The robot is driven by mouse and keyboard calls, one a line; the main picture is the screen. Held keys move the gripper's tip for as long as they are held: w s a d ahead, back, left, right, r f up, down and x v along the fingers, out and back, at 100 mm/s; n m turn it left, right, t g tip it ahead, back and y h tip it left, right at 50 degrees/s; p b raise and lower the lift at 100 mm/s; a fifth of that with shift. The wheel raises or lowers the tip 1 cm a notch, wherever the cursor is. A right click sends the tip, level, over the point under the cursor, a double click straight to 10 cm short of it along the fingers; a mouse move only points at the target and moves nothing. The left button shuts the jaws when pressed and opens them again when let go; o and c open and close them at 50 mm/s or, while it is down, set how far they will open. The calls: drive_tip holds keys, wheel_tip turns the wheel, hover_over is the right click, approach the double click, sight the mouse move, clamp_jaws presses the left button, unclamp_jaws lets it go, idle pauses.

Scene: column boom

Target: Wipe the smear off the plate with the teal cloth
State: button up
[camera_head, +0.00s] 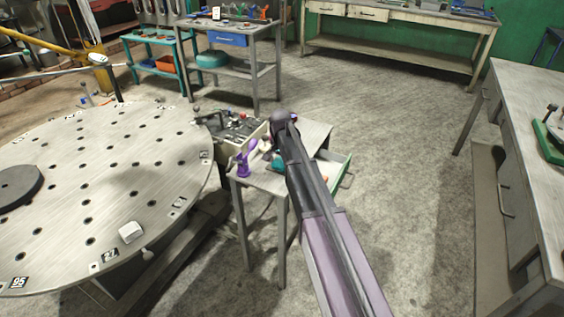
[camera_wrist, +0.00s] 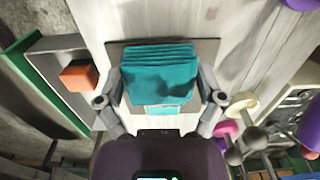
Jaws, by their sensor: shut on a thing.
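The teal cloth (camera_wrist: 158,72) is a folded, layered pad in the wrist view, lying over a flat grey square piece (camera_wrist: 208,48) on a small table. My gripper (camera_wrist: 160,100) has a finger on each side of the cloth and is shut on it. Only a small teal bit shows in the head view (camera_head: 277,163); my arm hides the gripper there. I cannot tell for certain which surface is the plate; the large round metal plate (camera_head: 110,150) with holes stands left in the head view. A smear is not clearly visible.
A purple item (camera_head: 243,165) and a tray of parts (camera_head: 238,128) are beside my gripper. A grey disc (camera_head: 18,187) and a pale block (camera_head: 131,232) sit on the round plate.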

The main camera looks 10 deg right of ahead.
idle(0.3)
drive_tip(key=shift+r+p, duration=3.05)
drive_tip(key=shift+r+p, duration=1.5)
drive_tip(key=shift+f, duration=0.1)
